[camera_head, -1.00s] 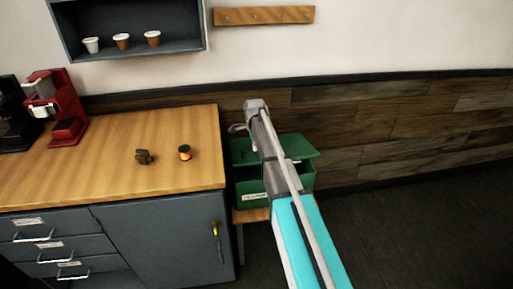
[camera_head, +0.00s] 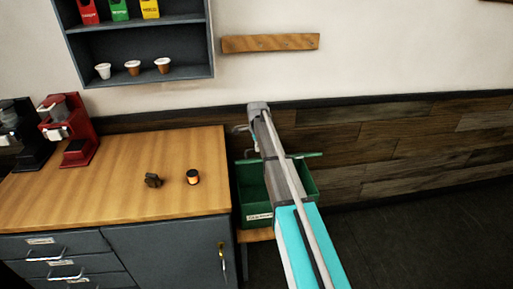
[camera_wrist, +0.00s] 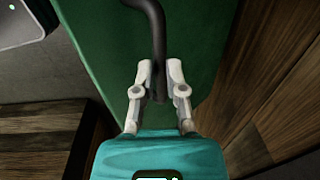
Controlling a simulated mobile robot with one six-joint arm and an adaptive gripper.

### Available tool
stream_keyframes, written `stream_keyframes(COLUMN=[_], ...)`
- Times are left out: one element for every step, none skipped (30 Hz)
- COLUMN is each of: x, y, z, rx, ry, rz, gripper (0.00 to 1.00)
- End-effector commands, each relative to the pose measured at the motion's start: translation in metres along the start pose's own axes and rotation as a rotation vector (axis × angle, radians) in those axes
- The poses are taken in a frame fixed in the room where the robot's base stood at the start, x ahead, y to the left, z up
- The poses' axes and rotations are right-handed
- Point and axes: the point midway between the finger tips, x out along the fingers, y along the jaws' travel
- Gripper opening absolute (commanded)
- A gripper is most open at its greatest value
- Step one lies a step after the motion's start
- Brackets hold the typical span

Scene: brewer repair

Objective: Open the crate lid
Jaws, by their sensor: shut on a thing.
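The green crate (camera_head: 252,200) stands on a low wooden shelf at the right end of the counter in the head view. Its green lid (camera_head: 309,155) is raised and appears almost edge-on at the back, and part of the crate's dark inside shows. My arm crosses in front and hides much of the crate and lid. In the wrist view the lid's green face (camera_wrist: 100,30) fills the middle, with a dark curved handle (camera_wrist: 156,25) on it. My gripper (camera_wrist: 159,68) is shut on this handle, one pale finger on each side.
A wall shelf (camera_head: 140,40) holds cups and packets. Floor at the right is clear.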

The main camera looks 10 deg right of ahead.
Motion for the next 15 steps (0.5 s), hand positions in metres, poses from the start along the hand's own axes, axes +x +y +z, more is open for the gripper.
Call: stream_keyframes(x=[-0.004, -0.005, -0.007, -0.008, -0.010, -0.012, -0.014, -0.015, -0.018, -0.020, -0.021, -0.024, -0.026, -0.029, -0.032], y=[-0.011, -0.014, -0.017, -0.019, -0.022, -0.026, -0.030, -0.033, -0.038, -0.043, -0.047, -0.054, -0.060, -0.067, -0.076], z=[0.003, 0.002, 0.002, 0.002, 0.002, 0.002, 0.002, 0.003, 0.003, 0.004, 0.004, 0.004, 0.005, 0.005, 0.005], rx=[-0.002, -0.002, -0.001, -0.001, -0.001, -0.002, -0.002, -0.002, -0.003, -0.003, -0.004, -0.004, -0.005, -0.005, -0.006], ry=[-0.008, -0.008, -0.008, -0.008, -0.007, -0.007, -0.007, -0.006, -0.005, -0.005, -0.004, -0.004, -0.003, -0.003, -0.002], rz=[-0.014, -0.014, -0.014, -0.014, -0.014, -0.014, -0.014, -0.014, -0.014, -0.014, -0.014, -0.014, -0.014, -0.015, -0.015], gripper=[0.00, 0.00, 0.00, 0.00, 0.00, 0.00, 0.00, 0.00, 0.00, 0.00, 0.00, 0.00, 0.00, 0.00, 0.00])
